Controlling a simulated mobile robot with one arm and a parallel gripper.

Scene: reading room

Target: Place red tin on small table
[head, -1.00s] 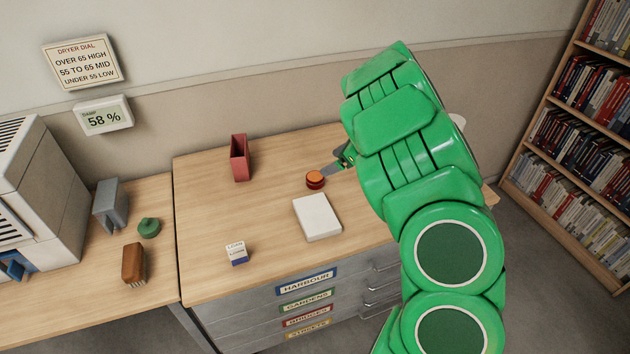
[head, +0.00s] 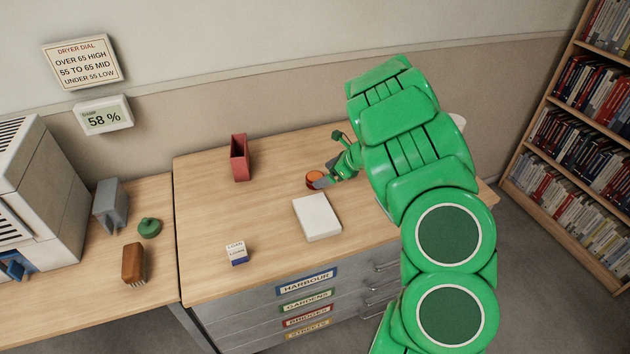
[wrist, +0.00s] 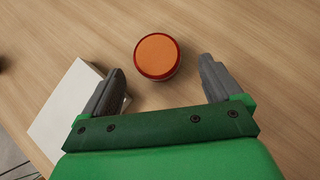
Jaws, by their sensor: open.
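The red tin (head: 313,179) is a small round tin with an orange top, standing on the wooden top of the drawer cabinet (head: 240,212). In the wrist view the tin (wrist: 157,56) is just beyond the fingertips, centred between the two grey fingers. My gripper (wrist: 160,75) is open and empty, with its fingers spread wider than the tin. In the head view my gripper (head: 323,182) is low at the right side of the tin, and one finger partly covers it. I cannot pick out a small table for certain.
A white box (head: 317,217) lies close in front of the tin, near the left finger in the wrist view (wrist: 68,105). A red upright holder (head: 239,158) and a loan-card block (head: 236,253) stand further left. The wood between them is clear.

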